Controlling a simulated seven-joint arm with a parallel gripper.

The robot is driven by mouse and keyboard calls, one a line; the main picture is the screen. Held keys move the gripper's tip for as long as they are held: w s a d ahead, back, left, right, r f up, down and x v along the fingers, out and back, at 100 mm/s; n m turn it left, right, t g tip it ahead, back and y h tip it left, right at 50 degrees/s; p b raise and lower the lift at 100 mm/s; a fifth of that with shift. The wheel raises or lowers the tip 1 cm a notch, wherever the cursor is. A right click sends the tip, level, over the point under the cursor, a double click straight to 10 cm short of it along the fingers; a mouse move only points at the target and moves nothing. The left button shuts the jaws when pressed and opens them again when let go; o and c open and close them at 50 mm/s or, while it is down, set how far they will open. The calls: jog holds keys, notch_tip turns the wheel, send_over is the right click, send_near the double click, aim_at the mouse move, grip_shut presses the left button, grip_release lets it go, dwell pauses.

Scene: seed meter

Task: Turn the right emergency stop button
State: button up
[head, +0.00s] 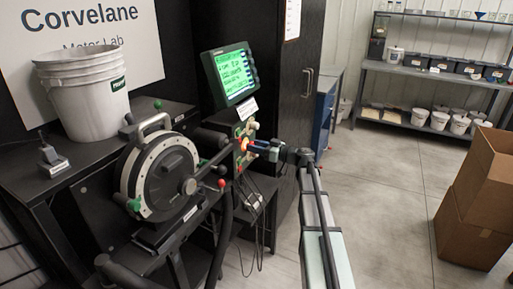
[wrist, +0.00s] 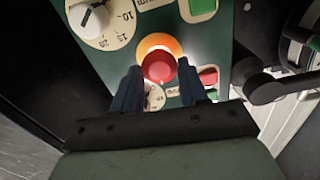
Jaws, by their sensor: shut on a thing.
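A red round emergency stop button (wrist: 158,67) with a lit orange-yellow ring sits on the green control panel (wrist: 232,30) in the wrist view. My gripper (wrist: 160,70) has one dark blue finger on each side of the button and is shut on it. In the head view my gripper (head: 256,147) reaches the panel from the right, below the green-lit screen (head: 235,73). The fingers mostly cover the button there, and only an orange-red glow shows. I cannot make out a second emergency stop button.
Beside the button are a numbered dial (wrist: 98,20), a green button (wrist: 203,8) and a small red button (wrist: 208,75). The round seed meter (head: 165,178) stands left of the panel. Cables hang below the panel. Cardboard boxes (head: 470,210) stand at right; the floor between is clear.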

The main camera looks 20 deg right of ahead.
jog(key=shift+m, duration=2.6)
jog(key=o, duration=1)
jog(key=shift+d, duration=0.15)
jog(key=v, duration=1.3)
jog(key=shift+s+d, duration=0.2)
jog(key=shift+s, duration=0.05)
jog(key=shift+m, duration=0.3)
